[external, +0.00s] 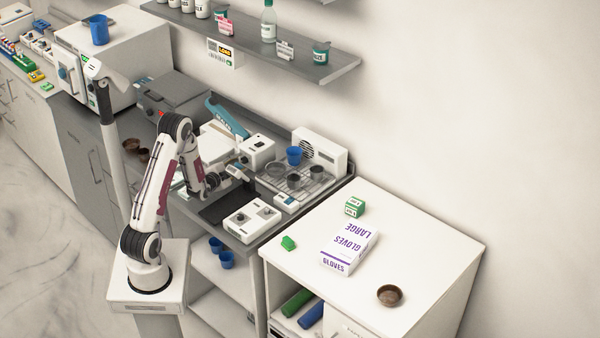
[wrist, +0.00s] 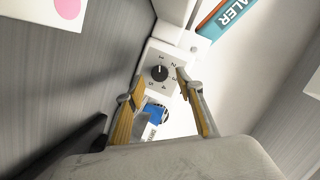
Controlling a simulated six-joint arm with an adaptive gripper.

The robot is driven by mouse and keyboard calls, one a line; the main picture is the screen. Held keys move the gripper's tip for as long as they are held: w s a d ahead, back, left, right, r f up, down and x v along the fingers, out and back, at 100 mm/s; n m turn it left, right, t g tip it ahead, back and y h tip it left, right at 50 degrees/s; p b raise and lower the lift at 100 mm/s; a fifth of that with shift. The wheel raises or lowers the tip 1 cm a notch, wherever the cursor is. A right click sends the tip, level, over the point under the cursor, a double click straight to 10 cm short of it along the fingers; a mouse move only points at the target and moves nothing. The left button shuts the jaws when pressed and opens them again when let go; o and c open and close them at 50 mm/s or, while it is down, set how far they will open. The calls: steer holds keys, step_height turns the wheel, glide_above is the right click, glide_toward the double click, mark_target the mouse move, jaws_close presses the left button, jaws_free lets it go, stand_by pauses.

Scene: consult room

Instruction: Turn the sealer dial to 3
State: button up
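The sealer's teal arm (wrist: 222,15) with white lettering lies beyond, and also shows in the external view (external: 226,115). The white control box (external: 257,149) stands at its near end. My gripper (wrist: 160,79) is open, its fingertips spread either side of the dial, with visible gaps. Contact cannot be judged. In the external view my gripper is by the box, partly hidden.
A white device with knobs (external: 252,221) stands at the counter's front. A vented white unit (external: 320,150) and a blue cup (external: 294,155) stand to the right. A grey lidded box (external: 175,98) is behind on the left. A glove box (external: 349,249) lies on the right-hand white cabinet.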

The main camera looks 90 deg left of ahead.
steer(key=shift+x, duration=0.9)
jaws_close()
steer(key=shift+f+m+y, duration=0.15)
steer(key=shift+m+y, duration=0.65)
steer(key=shift+m, duration=1)
